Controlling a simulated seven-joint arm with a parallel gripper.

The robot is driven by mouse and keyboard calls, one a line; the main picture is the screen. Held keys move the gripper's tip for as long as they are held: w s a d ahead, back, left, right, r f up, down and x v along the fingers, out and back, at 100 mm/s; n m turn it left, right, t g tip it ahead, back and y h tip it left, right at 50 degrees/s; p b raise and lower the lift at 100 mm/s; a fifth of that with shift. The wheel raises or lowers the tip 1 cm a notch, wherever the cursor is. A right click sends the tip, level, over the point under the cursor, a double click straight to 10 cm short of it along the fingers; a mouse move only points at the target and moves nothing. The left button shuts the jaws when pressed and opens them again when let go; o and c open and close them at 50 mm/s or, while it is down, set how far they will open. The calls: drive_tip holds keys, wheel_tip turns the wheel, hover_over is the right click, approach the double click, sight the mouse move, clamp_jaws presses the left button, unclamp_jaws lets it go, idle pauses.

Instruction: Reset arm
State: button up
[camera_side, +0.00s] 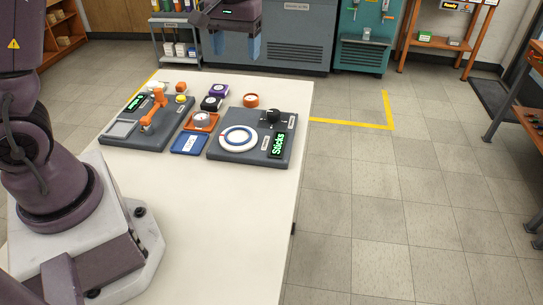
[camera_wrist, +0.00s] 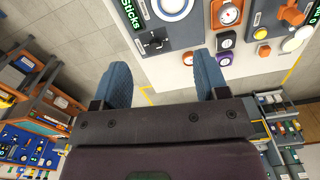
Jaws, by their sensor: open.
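My gripper (camera_side: 236,46) hangs high beyond the far edge of the white table in the side view. Its two blue fingers are wide apart with nothing between them. The wrist view also shows the open fingers (camera_wrist: 163,80), apart from every object. A small orange model arm (camera_side: 153,110) stands on the left dark grey board (camera_side: 150,137), beside a yellow button (camera_side: 181,99). The model arm shows at the upper right of the wrist view (camera_wrist: 291,14).
The right grey board (camera_side: 228,155) bears a white disc with a blue ring (camera_side: 238,139), a black knob (camera_side: 273,116) and a green "Sticks" display (camera_side: 279,144). Between the boards are a gauge on an orange tray (camera_side: 201,121), a blue card (camera_side: 188,144) and small devices. The near table is clear.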

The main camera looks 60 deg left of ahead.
drive_tip(key=s+d+r+m+t, duration=0.2)
drive_tip(key=s+d+r+m, duration=0.1)
drive_tip(key=s, duration=0.6)
drive_tip(key=s+d+r+m+t, duration=0.3)
drive_tip(key=s+d+r+m, duration=0.1)
drive_tip(key=s, duration=0.5)
drive_tip(key=shift+s+d+r+m+t, duration=0.3)
drive_tip(key=shift+d+r, duration=0.4)
drive_tip(key=shift+d, duration=0.6)
